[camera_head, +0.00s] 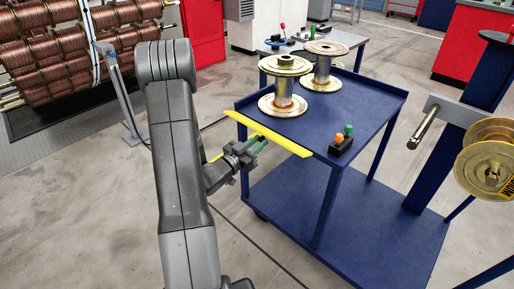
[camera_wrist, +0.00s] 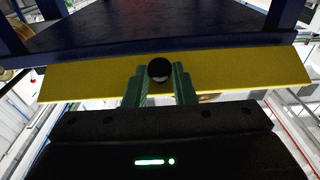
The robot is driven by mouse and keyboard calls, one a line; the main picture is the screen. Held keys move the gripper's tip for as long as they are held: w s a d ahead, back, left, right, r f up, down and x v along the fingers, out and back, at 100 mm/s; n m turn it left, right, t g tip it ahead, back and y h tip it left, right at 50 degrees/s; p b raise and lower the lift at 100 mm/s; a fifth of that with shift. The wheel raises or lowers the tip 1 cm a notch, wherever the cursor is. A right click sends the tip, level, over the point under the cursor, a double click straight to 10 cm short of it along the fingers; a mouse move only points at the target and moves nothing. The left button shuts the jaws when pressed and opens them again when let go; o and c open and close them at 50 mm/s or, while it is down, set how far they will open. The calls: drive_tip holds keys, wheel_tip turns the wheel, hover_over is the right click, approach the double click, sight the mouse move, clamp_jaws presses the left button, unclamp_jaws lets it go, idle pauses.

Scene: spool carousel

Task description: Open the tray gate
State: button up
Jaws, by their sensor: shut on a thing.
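The tray gate is a long yellow bar (camera_head: 268,132) along the near left edge of the blue cart's top tray (camera_head: 345,108). It also spans the wrist view (camera_wrist: 85,82), in front of the dark blue tray. A round black knob (camera_wrist: 159,69) sits at the gate's middle. My gripper (camera_head: 256,144) is at the outer side of the gate, near its middle. In the wrist view, its green fingers (camera_wrist: 159,85) are shut on the knob, one on each side. The head view hides the knob and does not clearly show how far the gate is tilted.
Two metal spools, a nearer one (camera_head: 283,88) and a farther one (camera_head: 322,66), stand on the tray. A small box with orange and green buttons (camera_head: 342,144) sits at its near right corner. A spool on a blue stand (camera_head: 488,160) is at right. Floor is clear at lower left.

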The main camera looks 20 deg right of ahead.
drive_tip(key=f+h+b, duration=0.1)
drive_tip(key=b, duration=0.2)
drive_tip(key=f+h+b, duration=0.1)
drive_tip(key=b, duration=0.3)
drive_tip(key=f+t+h+b, duration=0.1)
drive_tip(key=h+b, duration=0.1)
drive_tip(key=b, duration=0.2)
drive_tip(key=shift+w+d+f, duration=0.1)
drive_tip(key=shift+w+d, duration=0.05)
drive_tip(key=shift+d, duration=0.2)
drive_tip(key=shift+d+t+h+b, duration=0.1)
drive_tip(key=shift+t+h+b, duration=0.2)
drive_tip(key=shift+b, duration=0.45)
drive_tip(key=o, duration=1)
drive_tip(key=p+v, duration=0.1)
drive_tip(key=v, duration=1.2)
drive_tip(key=shift+a+f+p, duration=0.2)
drive_tip(key=shift+a+p, duration=0.1)
drive_tip(key=shift+p, duration=0.1)
